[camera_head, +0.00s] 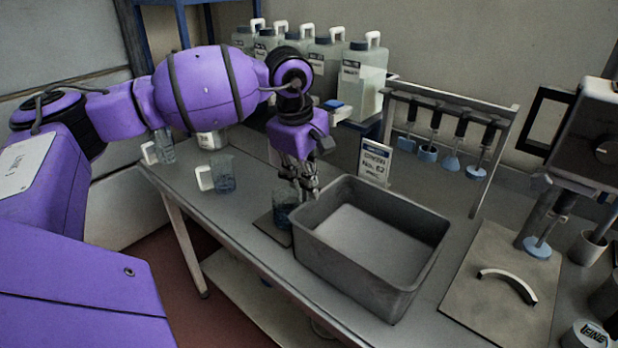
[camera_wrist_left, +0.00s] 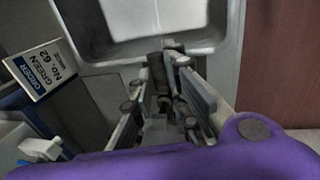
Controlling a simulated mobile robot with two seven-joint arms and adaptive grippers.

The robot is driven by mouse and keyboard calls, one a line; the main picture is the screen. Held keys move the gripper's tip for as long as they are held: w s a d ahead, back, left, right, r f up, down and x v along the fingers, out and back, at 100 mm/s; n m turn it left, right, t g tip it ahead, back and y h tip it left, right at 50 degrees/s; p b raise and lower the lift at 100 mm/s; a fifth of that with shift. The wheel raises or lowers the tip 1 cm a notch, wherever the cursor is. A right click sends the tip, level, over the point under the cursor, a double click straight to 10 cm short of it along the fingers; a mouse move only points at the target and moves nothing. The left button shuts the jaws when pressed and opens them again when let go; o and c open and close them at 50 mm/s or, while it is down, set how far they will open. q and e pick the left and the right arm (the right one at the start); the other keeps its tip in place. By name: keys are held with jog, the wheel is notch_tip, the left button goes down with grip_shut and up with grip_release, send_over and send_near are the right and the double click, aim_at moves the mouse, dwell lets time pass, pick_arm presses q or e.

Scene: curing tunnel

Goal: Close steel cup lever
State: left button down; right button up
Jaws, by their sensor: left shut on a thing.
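My left gripper (camera_head: 304,192) points down at the near left corner of the grey tub. It is shut on a small dark piece (camera_wrist_left: 157,68), mostly hidden between the fingers, and I cannot tell whether this is the lever. A dark, bluish see-through cup (camera_head: 283,211) stands upright on a dark square plate (camera_head: 264,227) beside the fingertips, partly covered by them. Whether this cup is the steel cup is unclear. My right gripper is not in view.
The grey tub (camera_head: 424,263) stands right beside the gripper. A label card (camera_head: 375,161) stands behind it. A white-handled beaker (camera_head: 224,178) is to the left. Several jugs (camera_head: 357,84) and a tool rack (camera_head: 447,97) are behind. A handled lid (camera_head: 480,305) lies at the right.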

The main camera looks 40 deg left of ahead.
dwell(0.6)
pick_arm(q)
jog(key=c, duration=1.7)
grip_release()
jog(key=shift+r, duration=0.15)
jog(key=r, duration=0.4)
jog(key=s+r, duration=0.1)
jog(key=r, duration=0.2)
jog(key=s+r, duration=0.1)
jog(key=r, duration=0.3)
jog(key=shift+s+a+r, duration=0.15)
jog(key=shift+s+r, duration=0.05)
jog(key=shift+r, duration=0.1)
